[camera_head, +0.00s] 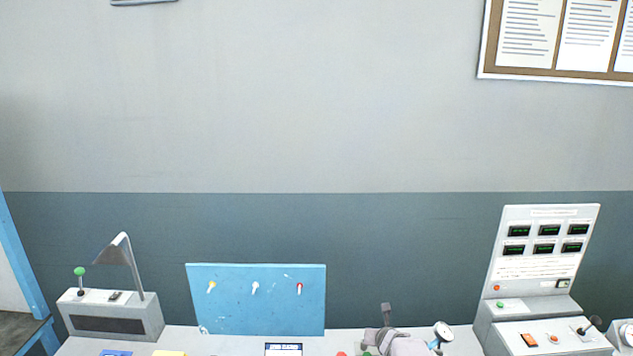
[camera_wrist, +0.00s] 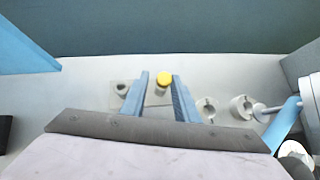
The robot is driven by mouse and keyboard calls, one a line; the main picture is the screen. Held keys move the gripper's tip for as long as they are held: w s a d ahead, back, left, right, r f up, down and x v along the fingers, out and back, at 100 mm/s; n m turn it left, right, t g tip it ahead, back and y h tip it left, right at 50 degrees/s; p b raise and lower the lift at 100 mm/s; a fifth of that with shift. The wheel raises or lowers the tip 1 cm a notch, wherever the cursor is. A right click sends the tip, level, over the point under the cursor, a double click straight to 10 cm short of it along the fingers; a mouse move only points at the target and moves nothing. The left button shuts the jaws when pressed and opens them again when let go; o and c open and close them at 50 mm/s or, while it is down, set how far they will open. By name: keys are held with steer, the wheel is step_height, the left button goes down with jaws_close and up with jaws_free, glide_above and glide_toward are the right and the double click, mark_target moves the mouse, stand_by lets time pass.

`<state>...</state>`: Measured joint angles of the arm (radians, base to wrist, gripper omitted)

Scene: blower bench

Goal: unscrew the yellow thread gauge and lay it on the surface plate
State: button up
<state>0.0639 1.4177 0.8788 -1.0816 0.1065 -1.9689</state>
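A round yellow cap (camera_wrist: 163,78), which looks like the top of the yellow thread gauge, shows in the wrist view above a pale grey block. My gripper (camera_wrist: 160,75) is open, with its two blue fingers apart on either side of the cap in the picture. I see gaps beside the cap, so no grip on it shows. The depth between fingertips and cap is hard to judge. I cannot make out the gauge's thread or tell which surface is the surface plate. The head view does not show the gauge clearly.
Round grey slotted pieces (camera_wrist: 241,107) and a block with a dark hole (camera_wrist: 121,88) stand near the cap. In the head view, a blue panel (camera_head: 256,310), a lamp box (camera_head: 112,314) and a control console (camera_head: 543,265) stand along the bench.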

steer(key=shift+f+m+g+h+b, duration=0.15)
steer(key=shift+m+g+h+b, duration=0.25)
steer(key=shift+m+h+b, duration=1.55)
steer(key=shift+y+b, duration=0.55)
steer(key=shift+b, duration=0.15)
jaws_close()
steer(key=shift+r, duration=0.2)
steer(key=shift+r, duration=0.1)
steer(key=shift+n+t+y+p, duration=0.3)
steer(key=shift+n+y+p, duration=0.7)
steer(key=shift+n+p, duration=0.45)
